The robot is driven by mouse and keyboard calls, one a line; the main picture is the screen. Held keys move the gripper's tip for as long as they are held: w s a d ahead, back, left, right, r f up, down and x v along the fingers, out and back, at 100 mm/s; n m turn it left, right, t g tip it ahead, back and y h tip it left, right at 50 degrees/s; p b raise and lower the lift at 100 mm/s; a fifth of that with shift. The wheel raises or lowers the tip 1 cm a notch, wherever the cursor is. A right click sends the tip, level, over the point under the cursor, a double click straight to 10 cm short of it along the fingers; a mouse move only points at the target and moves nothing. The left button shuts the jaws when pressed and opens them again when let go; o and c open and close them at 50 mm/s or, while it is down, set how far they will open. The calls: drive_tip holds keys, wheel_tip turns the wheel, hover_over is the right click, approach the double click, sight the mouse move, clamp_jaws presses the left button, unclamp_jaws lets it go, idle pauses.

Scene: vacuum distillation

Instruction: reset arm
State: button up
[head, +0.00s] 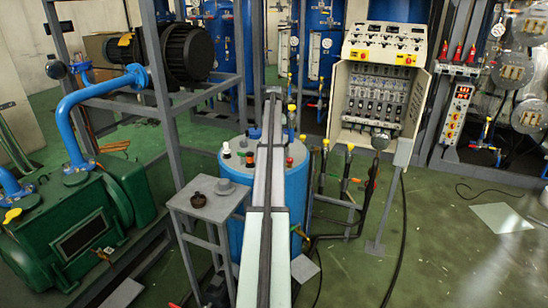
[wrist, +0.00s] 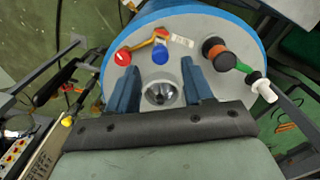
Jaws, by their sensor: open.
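My gripper (wrist: 159,68) is open, with its two blue fingers spread apart above the pale lid of the blue tank. Nothing is held between them. A round, shiny fitting (wrist: 159,93) on the lid shows in the gap between the fingers. In the head view my arm extends from the bottom middle across the blue tank (head: 297,205), and I cannot make out the fingers there. On the lid in the wrist view are a red knob (wrist: 122,58), a blue knob (wrist: 160,55), a black and orange cap (wrist: 213,48) and a green handle with a white end (wrist: 262,88).
A small grey stand (head: 208,213) with a dark brown piece (head: 198,200) and a grey piece (head: 225,187) stands left of the tank. A green pump (head: 85,225) is at left. Valve pipes and an open control cabinet (head: 380,90) stand right.

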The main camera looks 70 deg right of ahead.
drive_tip(key=shift+r, duration=0.35)
idle(0.3)
